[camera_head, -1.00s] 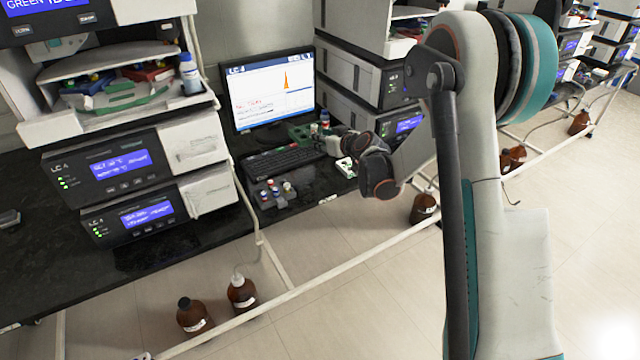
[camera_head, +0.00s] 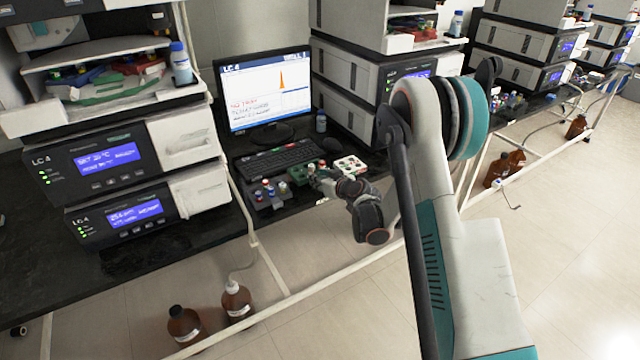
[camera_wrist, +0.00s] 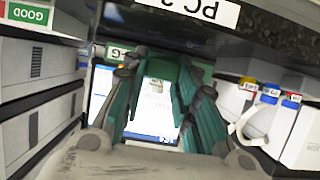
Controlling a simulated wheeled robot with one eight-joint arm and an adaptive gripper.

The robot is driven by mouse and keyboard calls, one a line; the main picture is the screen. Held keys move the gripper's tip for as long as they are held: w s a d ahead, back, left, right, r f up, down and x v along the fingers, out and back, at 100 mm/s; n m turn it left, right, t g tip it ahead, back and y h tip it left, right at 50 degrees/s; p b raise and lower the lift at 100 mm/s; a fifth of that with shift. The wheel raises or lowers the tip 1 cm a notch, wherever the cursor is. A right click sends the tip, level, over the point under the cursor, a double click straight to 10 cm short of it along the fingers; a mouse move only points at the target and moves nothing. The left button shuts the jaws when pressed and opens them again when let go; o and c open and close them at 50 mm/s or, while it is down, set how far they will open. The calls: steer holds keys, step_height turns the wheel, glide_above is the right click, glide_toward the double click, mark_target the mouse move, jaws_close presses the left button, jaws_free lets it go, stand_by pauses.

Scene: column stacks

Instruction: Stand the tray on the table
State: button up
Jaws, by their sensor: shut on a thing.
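A small green tray (camera_head: 298,175) is at the front of the dark bench, between the dark vial rack and a white tray in the head view. My gripper (camera_head: 318,179) is at the green tray's right side and shut on it. In the wrist view the teal fingers of my gripper (camera_wrist: 163,98) stand on both sides of the green tray (camera_wrist: 168,69), which carries a pale label. Whether the tray's underside touches the bench is hidden. The black bench (camera_head: 80,265) is the table surface.
A dark rack with capped vials (camera_head: 268,196) sits just left of the green tray. A white tray (camera_head: 350,164) is just right of it. The keyboard (camera_head: 277,160) and monitor (camera_head: 263,95) are behind. Instrument stacks flank the spot on both sides. Free room is narrow.

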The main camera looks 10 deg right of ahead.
steer(key=shift+f, duration=0.25)
steer(key=shift+f, duration=0.6)
steer(key=o, duration=1.1)
steer(key=shift+r, duration=0.15)
